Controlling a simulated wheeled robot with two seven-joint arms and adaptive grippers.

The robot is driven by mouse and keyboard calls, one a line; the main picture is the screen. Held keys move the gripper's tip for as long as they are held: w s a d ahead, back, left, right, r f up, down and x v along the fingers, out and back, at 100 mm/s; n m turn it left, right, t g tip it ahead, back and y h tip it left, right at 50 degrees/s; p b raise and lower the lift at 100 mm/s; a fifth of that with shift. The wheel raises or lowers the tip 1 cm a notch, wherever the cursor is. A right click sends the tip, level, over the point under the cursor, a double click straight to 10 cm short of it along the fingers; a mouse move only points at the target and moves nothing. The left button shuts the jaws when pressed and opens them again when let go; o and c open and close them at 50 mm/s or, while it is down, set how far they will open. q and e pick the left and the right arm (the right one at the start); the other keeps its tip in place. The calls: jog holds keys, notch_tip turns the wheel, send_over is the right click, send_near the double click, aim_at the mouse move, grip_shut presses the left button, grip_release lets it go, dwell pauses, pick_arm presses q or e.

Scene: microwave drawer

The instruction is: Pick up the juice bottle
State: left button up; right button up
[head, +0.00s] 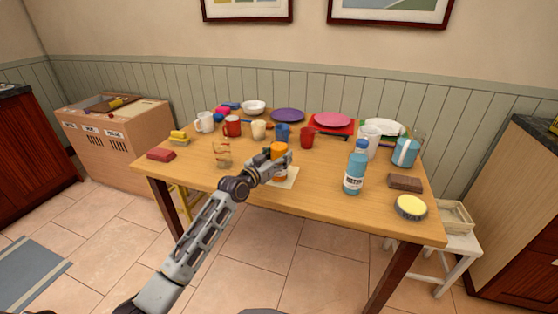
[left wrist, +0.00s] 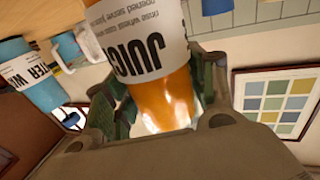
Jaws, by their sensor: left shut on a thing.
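The orange juice bottle (head: 279,149) is at the middle of the table, over a pale square board, in the head view. My left gripper (head: 272,163) reaches it from the front left and is shut around it. In the left wrist view the bottle (left wrist: 150,60), with a white label reading "JUICE", fills the space between the fingers of the gripper (left wrist: 158,95). The arm and gripper hide part of the bottle in the head view. I cannot tell whether the bottle touches the board. My right gripper is not in view.
A blue water bottle (head: 355,167) stands right of the juice. A glass (head: 221,155) stands to its left. Mugs, bowls and plates crowd the back of the wooden table (head: 320,199). A brown block (head: 405,182) and yellow-topped round item (head: 411,206) lie at the right.

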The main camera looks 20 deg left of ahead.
aim_at(279, 131)
pick_arm(q)
jog(key=shift+r, duration=0.15)
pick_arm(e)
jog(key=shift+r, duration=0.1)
pick_arm(q)
jog(key=shift+r, duration=0.45)
notch_tip(279, 131, up, 8)
jog(key=shift+f+p, duration=0.15)
jog(key=shift+p, duration=1.1)
jog(key=shift+r, duration=0.65)
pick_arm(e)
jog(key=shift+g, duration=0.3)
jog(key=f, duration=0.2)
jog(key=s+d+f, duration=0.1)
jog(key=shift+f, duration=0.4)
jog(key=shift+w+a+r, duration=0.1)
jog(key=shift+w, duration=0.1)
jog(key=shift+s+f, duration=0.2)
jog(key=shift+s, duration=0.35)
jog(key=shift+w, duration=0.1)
